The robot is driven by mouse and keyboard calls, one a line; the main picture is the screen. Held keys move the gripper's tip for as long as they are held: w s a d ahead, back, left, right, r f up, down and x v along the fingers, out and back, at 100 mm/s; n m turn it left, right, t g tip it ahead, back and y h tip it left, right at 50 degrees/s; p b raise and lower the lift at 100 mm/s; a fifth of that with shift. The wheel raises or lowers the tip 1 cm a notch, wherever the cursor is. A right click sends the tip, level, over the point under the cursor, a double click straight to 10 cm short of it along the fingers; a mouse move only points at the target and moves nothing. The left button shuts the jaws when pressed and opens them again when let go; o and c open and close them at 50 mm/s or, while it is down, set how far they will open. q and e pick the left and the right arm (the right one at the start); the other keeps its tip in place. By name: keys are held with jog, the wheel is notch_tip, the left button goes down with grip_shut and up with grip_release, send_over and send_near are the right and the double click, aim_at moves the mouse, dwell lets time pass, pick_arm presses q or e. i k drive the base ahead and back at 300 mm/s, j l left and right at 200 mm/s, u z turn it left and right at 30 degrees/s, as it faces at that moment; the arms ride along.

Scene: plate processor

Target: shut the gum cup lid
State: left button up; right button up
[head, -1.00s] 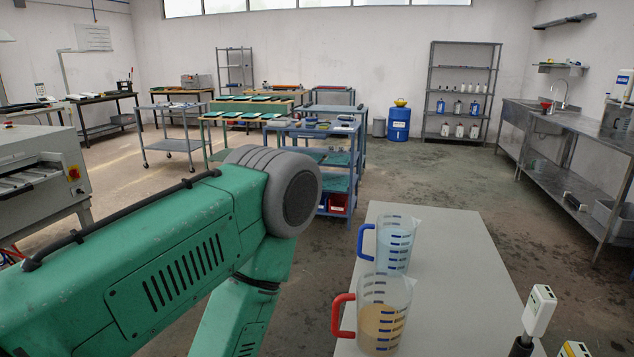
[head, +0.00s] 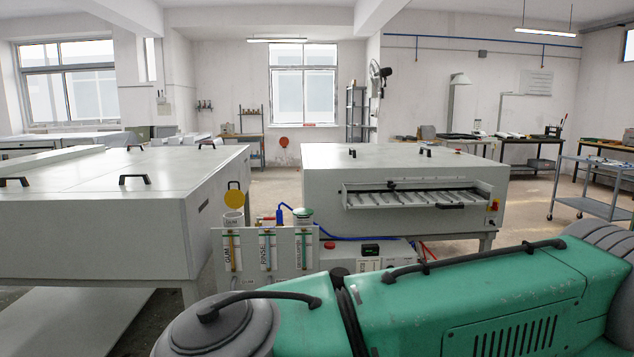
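The gum cup (head: 233,219) is a pale cup on top of the gum column of the labelled panel, left of centre in the head view. Its round yellow-orange lid (head: 235,198) stands up above the cup's mouth, so the cup is open. Neither of my grippers is in view. A green link of my own arm crosses the lower right of the picture, in front of and below the panel.
The panel (head: 293,250) also carries rinse and developer gauges. The developer column has a green top (head: 303,212). A blue hose (head: 350,238) runs right from the panel. Large grey machines stand left (head: 110,190) and behind right (head: 400,165).

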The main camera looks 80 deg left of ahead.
aim_at(234, 198)
jog(key=k+l+u, duration=0.1)
jog(key=u, duration=1.95)
jog(key=i+l+u, duration=0.15)
jog(key=u, duration=0.95)
jog(key=i+l+z, duration=0.25)
jog(key=i, duration=0.25)
jog(key=i+z, duration=0.3)
jog(key=i, duration=0.2)
